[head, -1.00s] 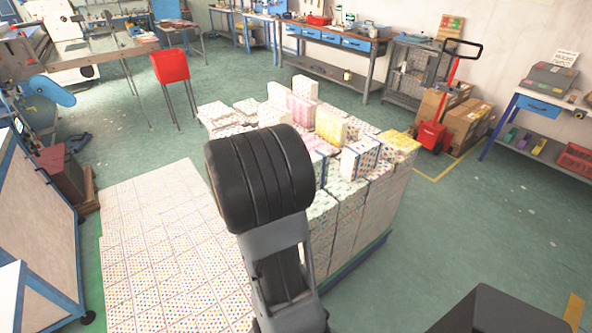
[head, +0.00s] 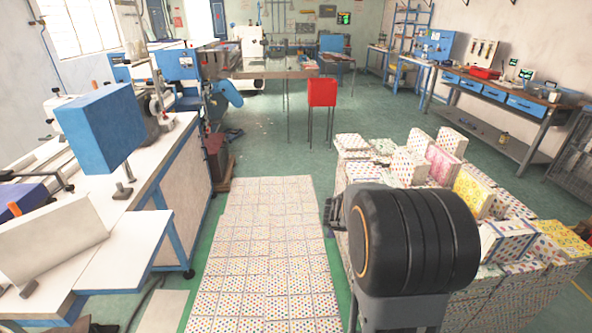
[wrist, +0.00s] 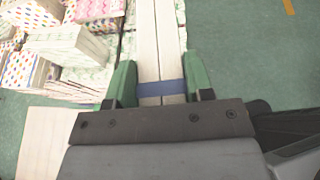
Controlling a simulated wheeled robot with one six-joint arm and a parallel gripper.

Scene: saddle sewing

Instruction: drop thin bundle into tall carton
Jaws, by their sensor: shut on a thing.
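In the wrist view, my gripper (wrist: 159,82) has its two green fingers closed on the sides of a thin bundle (wrist: 160,35). The bundle is whitish, looks like two long layers side by side, and has a blue band around it between the fingers. Its far end runs out of the top of the picture. In the head view my dark arm link hides the gripper and the bundle. I cannot make out a tall carton in either view now.
A pallet stack of patterned bundles (head: 520,290) stands at the right of the head view, partly behind my arm. A low layer of dotted bundles (head: 265,255) covers the floor in the middle. A white-topped machine bench (head: 130,225) is at left. Green floor (head: 375,118) is open behind.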

